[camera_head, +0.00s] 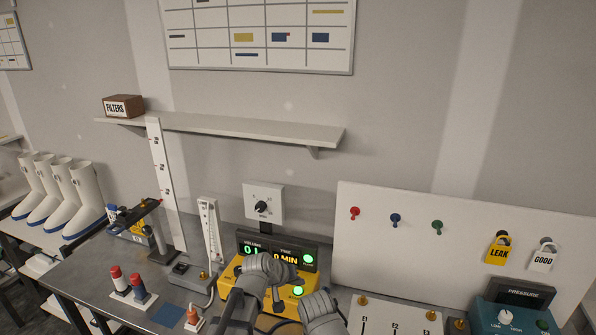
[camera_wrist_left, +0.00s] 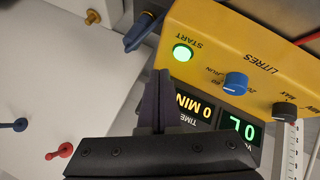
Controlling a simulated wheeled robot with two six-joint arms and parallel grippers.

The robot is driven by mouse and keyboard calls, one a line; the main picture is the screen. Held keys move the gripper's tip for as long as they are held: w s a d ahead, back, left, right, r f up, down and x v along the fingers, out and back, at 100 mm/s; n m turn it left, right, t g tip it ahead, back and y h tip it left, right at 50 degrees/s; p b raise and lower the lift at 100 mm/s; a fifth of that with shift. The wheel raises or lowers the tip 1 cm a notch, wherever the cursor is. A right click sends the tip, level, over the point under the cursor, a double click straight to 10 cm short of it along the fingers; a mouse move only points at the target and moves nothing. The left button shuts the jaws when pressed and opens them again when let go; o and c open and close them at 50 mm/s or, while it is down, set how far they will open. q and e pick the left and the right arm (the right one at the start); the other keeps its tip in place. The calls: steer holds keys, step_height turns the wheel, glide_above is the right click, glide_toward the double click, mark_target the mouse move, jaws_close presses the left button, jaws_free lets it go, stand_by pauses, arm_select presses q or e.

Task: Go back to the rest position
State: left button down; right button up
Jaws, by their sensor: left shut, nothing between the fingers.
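My left gripper (camera_head: 290,277) is in front of the yellow control box in the head view, partly covered by its own grey wrist. In the left wrist view its dark fingers (camera_wrist_left: 154,102) are shut together with nothing between them. They point toward the yellow box (camera_wrist_left: 235,45) near its lit green START button (camera_wrist_left: 183,52); I see no clear contact. The box also shows in the head view (camera_head: 233,284), partly behind my arm. Another grey arm part of mine (camera_head: 321,310) stands to the right. My right gripper is not visible.
The display (camera_head: 277,250) reads 0 L and 0 MIN. At right are a white board (camera_head: 390,250) with padlocks and a teal pressure box (camera_head: 500,318). A shelf (camera_head: 240,129) hangs above.

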arm_select(q)
steer(key=s+a+f+m+g+y, duration=0.1)
steer(key=s+a+f+g+y, duration=0.1)
steer(key=s, duration=0.5)
steer(key=s+a+f+m+g+y+b, duration=0.1)
steer(key=s+a+f+m+g+y, duration=0.1)
steer(key=s, duration=0.6)
steer(key=s+a+f+m+g+y+b, duration=0.1)
steer(key=s+a+f+g+y, duration=0.1)
steer(key=s, duration=0.6)
steer(key=shift+f+m+g, duration=0.3)
steer(key=shift+f+g, duration=0.1)
steer(key=shift+f, duration=0.35)
